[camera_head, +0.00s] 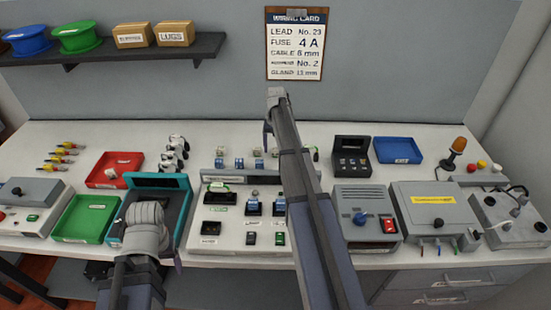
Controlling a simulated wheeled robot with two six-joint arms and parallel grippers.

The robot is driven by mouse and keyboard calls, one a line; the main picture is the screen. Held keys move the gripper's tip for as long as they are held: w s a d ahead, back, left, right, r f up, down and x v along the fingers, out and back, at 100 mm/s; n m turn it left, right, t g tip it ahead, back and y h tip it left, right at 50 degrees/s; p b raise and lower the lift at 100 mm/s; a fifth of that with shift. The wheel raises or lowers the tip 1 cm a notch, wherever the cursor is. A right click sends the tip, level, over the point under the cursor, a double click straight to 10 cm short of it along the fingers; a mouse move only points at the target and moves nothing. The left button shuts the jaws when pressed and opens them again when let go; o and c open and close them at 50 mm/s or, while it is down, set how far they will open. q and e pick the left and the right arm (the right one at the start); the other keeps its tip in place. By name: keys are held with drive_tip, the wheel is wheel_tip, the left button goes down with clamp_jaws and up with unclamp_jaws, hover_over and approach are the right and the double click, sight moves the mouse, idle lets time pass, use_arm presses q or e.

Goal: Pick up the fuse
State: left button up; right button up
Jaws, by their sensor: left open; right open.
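A row of small white and blue parts (258,152) stands on the bench behind the middle device; they are too small for me to tell which, if any, is a fuse. A wiring card (296,45) on the back wall reads "FUSE 4 A". My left gripper (146,226) is low over the teal-framed case at the left; its fingers are mostly hidden by the wrist. My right gripper (268,132) is above the back of the bench, near the small parts, partly hidden by my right arm. Both are open and I see nothing held.
A red tray (115,160), a green tray (84,226) and a blue tray (398,141) lie on the bench. A grey box with a red switch (366,240) and a box with a yellow label (433,230) stand at right.

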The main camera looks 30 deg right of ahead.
drive_tip(key=shift+f+b, duration=0.35)
drive_tip(key=shift+f, duration=0.45)
drive_tip(key=shift+r, duration=0.1)
drive_tip(key=shift+c, duration=0.4)
clamp_jaws()
